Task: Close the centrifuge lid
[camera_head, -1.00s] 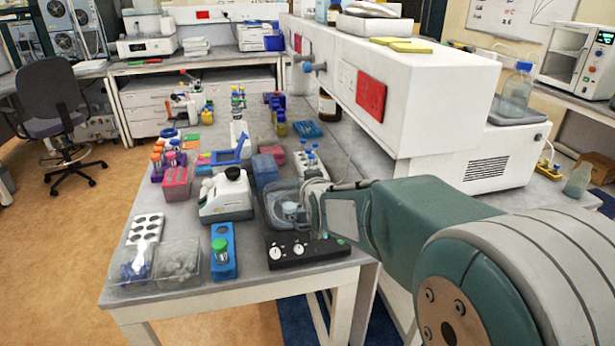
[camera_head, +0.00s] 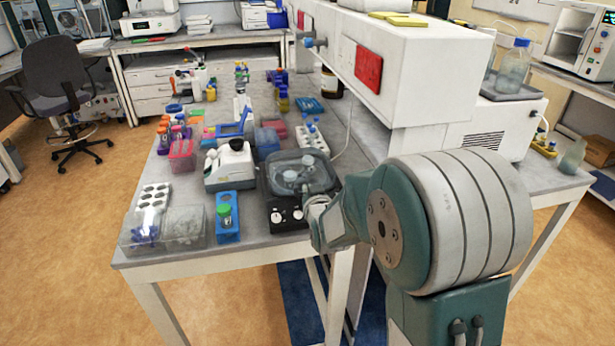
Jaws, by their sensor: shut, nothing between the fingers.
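The centrifuge (camera_head: 289,214) is a black box with white knobs on its front panel, near the right front edge of the bench. Its clear smoky lid (camera_head: 318,172) appears to lie down over the bowl, with pale round parts showing through it. I cannot tell whether it is fully latched. My gripper (camera_head: 316,204) is shut and empty at the front right corner of the centrifuge, beside the knobs. Its fingertips are small and partly hidden by my wrist, so I cannot tell whether they touch the housing.
A white instrument (camera_head: 230,168) and a blue rack with a green-capped tube (camera_head: 227,219) stand left of the centrifuge. A rack of blue-capped tubes (camera_head: 313,140) is behind it. A large white cabinet (camera_head: 425,85) rises at right. Open floor lies in front of the bench.

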